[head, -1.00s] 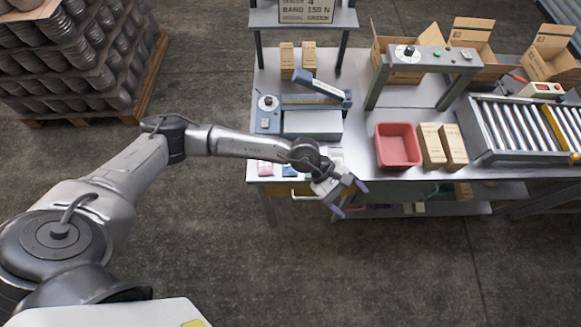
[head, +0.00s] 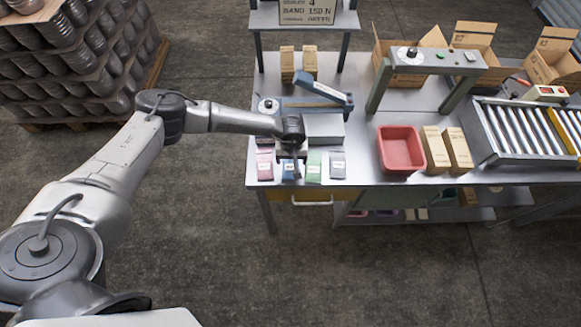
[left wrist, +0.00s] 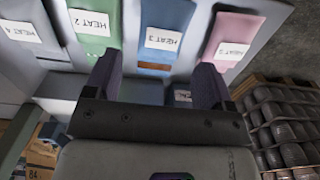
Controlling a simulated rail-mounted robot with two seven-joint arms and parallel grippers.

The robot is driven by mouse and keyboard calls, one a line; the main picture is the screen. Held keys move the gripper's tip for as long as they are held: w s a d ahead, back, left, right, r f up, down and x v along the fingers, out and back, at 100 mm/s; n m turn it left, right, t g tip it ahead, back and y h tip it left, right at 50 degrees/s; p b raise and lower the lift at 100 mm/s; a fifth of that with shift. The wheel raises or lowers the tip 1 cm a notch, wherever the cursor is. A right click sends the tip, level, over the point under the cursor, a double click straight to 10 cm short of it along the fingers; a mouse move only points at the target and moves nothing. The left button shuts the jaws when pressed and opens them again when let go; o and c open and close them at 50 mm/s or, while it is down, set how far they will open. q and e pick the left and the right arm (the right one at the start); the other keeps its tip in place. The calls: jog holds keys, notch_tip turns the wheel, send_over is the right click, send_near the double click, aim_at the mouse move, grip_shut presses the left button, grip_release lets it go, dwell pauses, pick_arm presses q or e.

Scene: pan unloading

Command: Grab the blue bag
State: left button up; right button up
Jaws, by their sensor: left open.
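The blue bag (head: 287,166) lies on the table's front left part, between a pink bag (head: 264,158) and a green bag (head: 314,160). A grey bag (head: 337,158) is at the right end of the row. My left gripper (head: 295,168) is over the row at the blue bag and partly covers it. In the left wrist view the blue bag (left wrist: 168,15), with a white label, lies ahead between the two spread fingers of my left gripper (left wrist: 155,80). The jaws are open and empty. Contact with the bag cannot be told. My right gripper is not in view.
A sealing machine (head: 320,128) stands just behind the bags. A red bin (head: 400,149) and tan boxes (head: 436,149) are to the right, beside a roller conveyor (head: 515,130). A grey frame (head: 428,60) stands behind them. Table (head: 365,170) is bare between grey bag and bin.

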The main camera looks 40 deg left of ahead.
aim_at(291, 166)
pick_arm(q)
jog(key=shift+a+f+p, duration=0.15)
jog(key=shift+f+p, duration=0.4)
jog(key=shift+f, duration=2.7)
jog(key=c, duration=0.7)
